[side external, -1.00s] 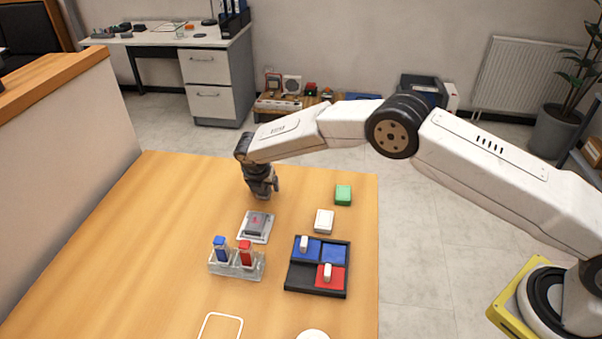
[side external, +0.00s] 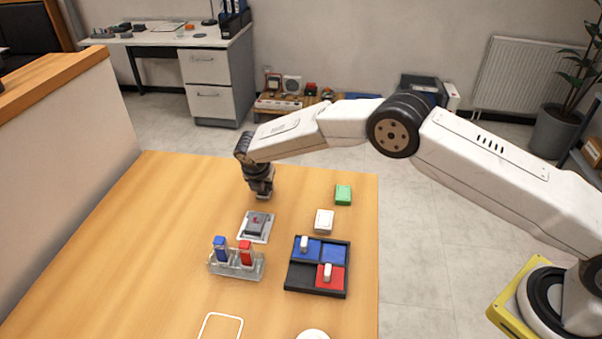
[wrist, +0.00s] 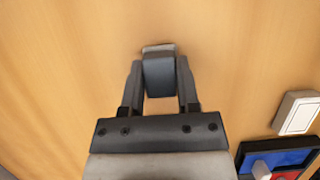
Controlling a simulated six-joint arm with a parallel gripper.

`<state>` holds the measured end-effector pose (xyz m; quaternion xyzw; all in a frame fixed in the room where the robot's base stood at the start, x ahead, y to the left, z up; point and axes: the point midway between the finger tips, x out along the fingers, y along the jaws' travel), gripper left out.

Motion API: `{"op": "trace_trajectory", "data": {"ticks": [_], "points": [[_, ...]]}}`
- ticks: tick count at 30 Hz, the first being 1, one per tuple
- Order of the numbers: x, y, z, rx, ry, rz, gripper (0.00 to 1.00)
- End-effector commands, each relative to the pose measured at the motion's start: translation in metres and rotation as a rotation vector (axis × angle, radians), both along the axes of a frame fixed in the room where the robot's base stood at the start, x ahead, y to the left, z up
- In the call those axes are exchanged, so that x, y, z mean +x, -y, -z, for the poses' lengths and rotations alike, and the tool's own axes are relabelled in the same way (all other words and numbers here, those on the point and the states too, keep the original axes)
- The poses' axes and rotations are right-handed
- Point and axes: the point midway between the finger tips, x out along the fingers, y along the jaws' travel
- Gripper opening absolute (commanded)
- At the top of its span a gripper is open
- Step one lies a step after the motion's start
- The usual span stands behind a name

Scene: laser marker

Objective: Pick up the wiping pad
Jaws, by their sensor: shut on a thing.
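The wiping pad (wrist: 158,69) is a dark blue-grey block with a pale strip along its far edge. In the wrist view it sits upright between the two dark fingers of my gripper (wrist: 159,82), which is shut on it from both sides. In the side view my gripper (side external: 260,192) points down over the far part of the wooden table, behind the plate with the grey block. The pad is hard to make out there against the dark fingers. I cannot tell whether the pad touches the table.
A clear holder (side external: 237,269) carries a blue and a red piece. A four-square tray (side external: 303,275), a white block (side external: 324,221) and a green block (side external: 343,194) are to the right. The table's left is clear.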

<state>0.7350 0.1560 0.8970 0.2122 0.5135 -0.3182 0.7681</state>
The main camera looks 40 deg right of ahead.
Motion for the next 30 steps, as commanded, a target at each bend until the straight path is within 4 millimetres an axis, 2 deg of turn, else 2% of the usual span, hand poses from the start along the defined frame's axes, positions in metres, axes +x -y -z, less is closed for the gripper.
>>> {"op": "trace_trajectory", "data": {"ticks": [5,9,14,30], "points": [[0.0,0.0,-0.012,0.001,0.001,-0.001,0.0],[0.001,-0.001,-0.029,0.002,0.003,0.0,0.0],[-0.007,0.001,-0.04,0.001,0.001,0.0,0.0],[-0.056,0.011,-0.093,0.0,0.001,-0.001,0.0]]}}
